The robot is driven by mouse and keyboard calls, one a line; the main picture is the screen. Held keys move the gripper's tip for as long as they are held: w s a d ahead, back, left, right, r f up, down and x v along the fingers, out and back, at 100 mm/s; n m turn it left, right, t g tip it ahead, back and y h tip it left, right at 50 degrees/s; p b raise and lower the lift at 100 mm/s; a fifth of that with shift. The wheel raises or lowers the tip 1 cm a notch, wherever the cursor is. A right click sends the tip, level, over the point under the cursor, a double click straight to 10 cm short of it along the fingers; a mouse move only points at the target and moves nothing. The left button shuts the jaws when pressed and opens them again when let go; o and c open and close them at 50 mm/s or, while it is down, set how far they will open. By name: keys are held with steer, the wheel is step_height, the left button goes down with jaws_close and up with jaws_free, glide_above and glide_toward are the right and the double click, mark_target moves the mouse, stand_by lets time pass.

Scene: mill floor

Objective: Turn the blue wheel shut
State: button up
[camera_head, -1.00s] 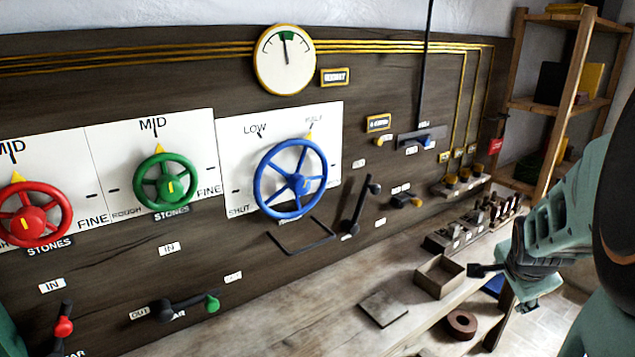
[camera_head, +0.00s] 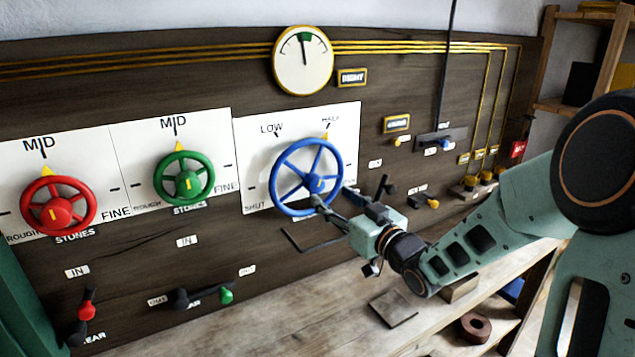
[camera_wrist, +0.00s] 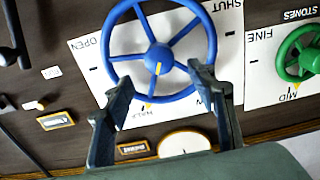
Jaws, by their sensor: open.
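The blue wheel (camera_head: 314,183) is mounted on a white plate marked LOW, HALF and SHUT on the dark panel. A yellow pointer (camera_head: 325,135) stands at its top near HALF. My gripper (camera_head: 333,197) is at the wheel's lower right side in the head view, fingers spread. In the wrist view the blue wheel (camera_wrist: 158,54) lies ahead, upside down, with OPEN and SHUT on either side. My gripper's fingers (camera_wrist: 160,82) are apart and overlap the rim's near part. Whether they touch the rim cannot be told.
A green wheel (camera_head: 184,178) and a red wheel (camera_head: 58,205) sit to the left. A bent rod (camera_head: 310,243) sticks out below the blue wheel. A black lever (camera_head: 383,187) is close behind my gripper. A round gauge (camera_head: 303,60) hangs above. The wooden bench (camera_head: 270,310) is clear at front left.

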mark_target(318, 188)
steer(key=p+x, duration=0.1)
steer(key=x, duration=0.9)
steer(key=shift+f+p, duration=0.15)
steer(key=shift+p, duration=0.2)
steer(key=shift+c, duration=0.4)
steer(key=c, duration=1.1)
steer(key=shift+f+b, duration=0.1)
steer(key=shift+b, duration=0.45)
